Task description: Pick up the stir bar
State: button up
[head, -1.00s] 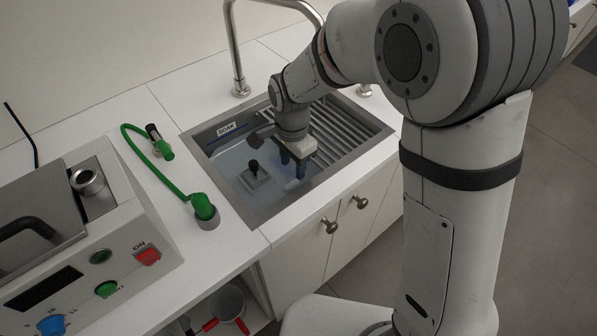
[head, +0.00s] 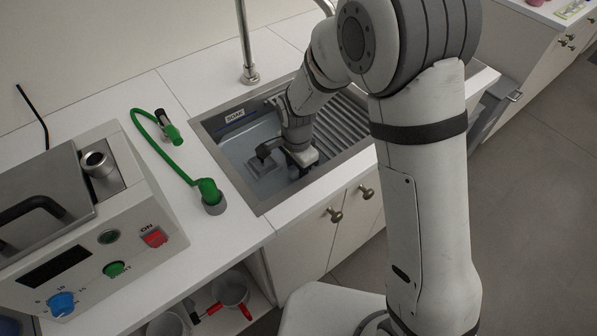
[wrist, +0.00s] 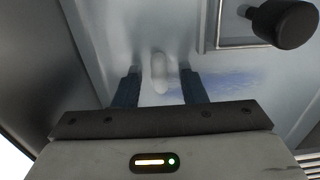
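The stir bar (wrist: 158,72) is a small white capsule on the sink floor, seen in the wrist view between the two blue fingers. My gripper (wrist: 160,67) is open, with a visible gap between the bar and each finger. In the head view my gripper (head: 302,172) is low inside the sink (head: 232,176), near its front wall. There the stir bar is hidden behind my gripper.
A square plate with a black knob (wrist: 286,24) is close by in the sink, left of my gripper in the head view. A ribbed drainer (head: 345,115) fills the sink's right side. A faucet (head: 249,72) stands behind. A green hose (head: 172,168) lies on the left counter.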

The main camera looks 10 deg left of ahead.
grip_shut()
dwell(0.3)
